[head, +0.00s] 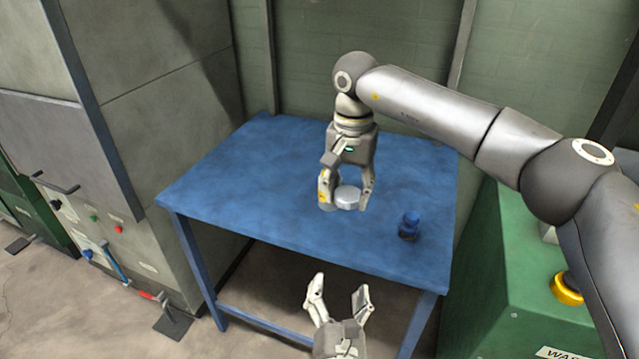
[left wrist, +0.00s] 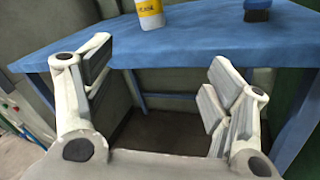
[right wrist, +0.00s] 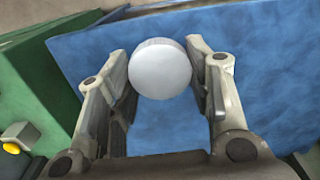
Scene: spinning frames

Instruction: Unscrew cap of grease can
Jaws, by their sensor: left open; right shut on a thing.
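The grease can (left wrist: 151,14) is a white and yellow cylinder standing upright on the blue table; its top is cut off in the left wrist view. In the head view, a yellow and white patch beside my right gripper's left finger seems to be part of it. My right gripper (head: 346,196) points down over the table and is shut on a pale round cap (right wrist: 160,70), ribbed at its edge. I cannot tell whether the cap touches the can. My left gripper (head: 338,296) is open and empty, in front of the table's front edge.
The blue table (head: 250,190) has free room at left and back. A small dark blue object (head: 409,226) stands near its right front; it also shows in the left wrist view (left wrist: 257,10). A grey machine (head: 150,120) is at left, a green cabinet (head: 500,280) at right.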

